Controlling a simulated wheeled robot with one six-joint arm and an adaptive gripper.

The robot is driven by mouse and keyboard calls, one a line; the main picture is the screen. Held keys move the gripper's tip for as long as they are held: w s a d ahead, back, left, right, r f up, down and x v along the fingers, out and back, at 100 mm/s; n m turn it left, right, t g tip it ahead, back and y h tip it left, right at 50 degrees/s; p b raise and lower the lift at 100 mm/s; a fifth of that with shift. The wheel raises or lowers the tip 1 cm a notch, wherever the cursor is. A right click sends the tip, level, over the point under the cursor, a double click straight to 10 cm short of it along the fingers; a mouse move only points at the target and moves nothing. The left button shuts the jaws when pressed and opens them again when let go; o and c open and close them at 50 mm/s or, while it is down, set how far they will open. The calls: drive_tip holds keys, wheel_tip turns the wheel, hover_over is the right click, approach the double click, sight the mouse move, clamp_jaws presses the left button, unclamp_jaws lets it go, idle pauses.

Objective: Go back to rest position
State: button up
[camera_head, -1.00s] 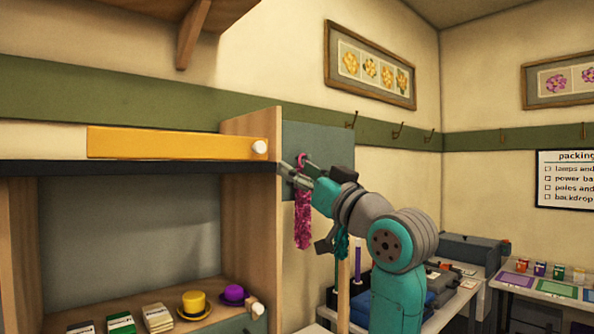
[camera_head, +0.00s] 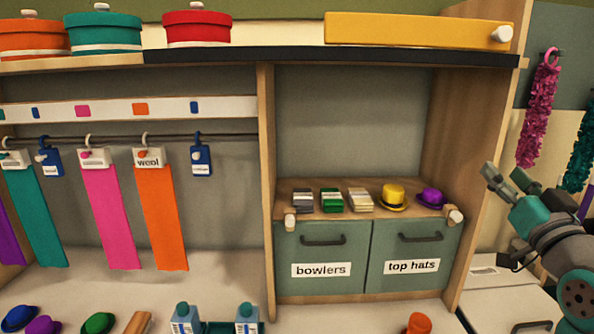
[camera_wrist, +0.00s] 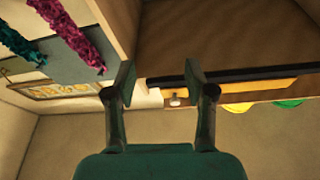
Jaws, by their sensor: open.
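My gripper (camera_head: 507,182) is at the right of the head view, beside the wooden side panel of the shelf unit. It is open and empty. In the wrist view my gripper (camera_wrist: 160,88) shows its two fingers apart with nothing between them. A pink tinsel boa (camera_head: 538,112) hangs from a hook on the grey board (camera_head: 560,50), above and to the right of my gripper, apart from it. A teal boa (camera_head: 580,155) hangs at the right edge, partly out of view. Both boas also show at the upper left of the wrist view.
The shelf unit's side panel (camera_head: 480,130) stands left of my gripper. A yellow box (camera_head: 410,32) lies on its top. Yellow (camera_head: 394,194) and purple (camera_head: 432,197) hats sit above drawers labelled "bowlers" and "top hats". Coloured strips hang from a rail at left. A white surface lies below my gripper.

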drive_tip(key=s+a+f+m+g, duration=0.1)
drive_tip(key=s+a+f, duration=0.15)
drive_tip(key=f, duration=0.75)
drive_tip(key=s+a+f+m+g, duration=0.1)
drive_tip(key=a+f, duration=0.2)
drive_tip(key=f, duration=0.8)
drive_tip(key=s+a+f+g+h, duration=0.1)
drive_tip(key=s+a+f, duration=0.2)
drive_tip(key=s+f, duration=0.3)
drive_tip(key=s+a+f+g, duration=0.1)
drive_tip(key=s+a+f, duration=0.25)
drive_tip(key=f, duration=0.55)
drive_tip(key=s+a+f+n+g, duration=0.15)
drive_tip(key=s+f, duration=0.25)
drive_tip(key=s, duration=0.4)
drive_tip(key=s+a+f+n, duration=0.1)
drive_tip(key=s+a+f, duration=0.3)
drive_tip(key=s, duration=0.5)
drive_tip(key=s+a+n+g+y, duration=0.1)
drive_tip(key=s+a+n+y, duration=0.1)
drive_tip(key=s, duration=1.4)
drive_tip(key=shift+f+y, duration=0.3)
drive_tip(key=shift+f, duration=0.1)
